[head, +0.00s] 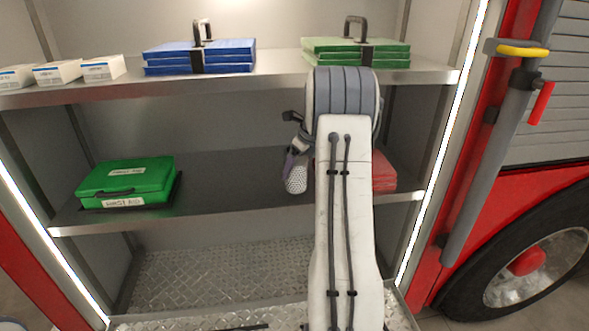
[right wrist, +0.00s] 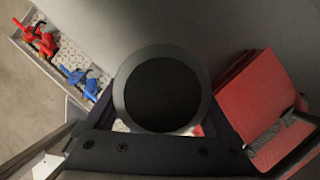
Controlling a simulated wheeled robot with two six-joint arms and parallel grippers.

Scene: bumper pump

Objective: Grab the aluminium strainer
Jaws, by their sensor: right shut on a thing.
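The aluminium strainer (head: 296,180) is a small pale cylinder with a perforated wall, at the middle shelf just left of my right arm in the head view. In the right wrist view the strainer (right wrist: 162,88) shows end-on as a grey ring around a dark round opening, between my fingers. My right gripper (head: 297,152) is shut on it, with dark fingers on both sides. My arm hides part of the gripper and the shelf behind. I cannot tell if the strainer touches the shelf. My left gripper is not in view.
Red folded items (head: 383,171) lie close to the right on the middle shelf (head: 240,213). A green first aid case (head: 127,182) is at its left. The upper shelf (head: 130,88) holds white boxes, a blue stack (head: 225,57) and a green stack (head: 380,52).

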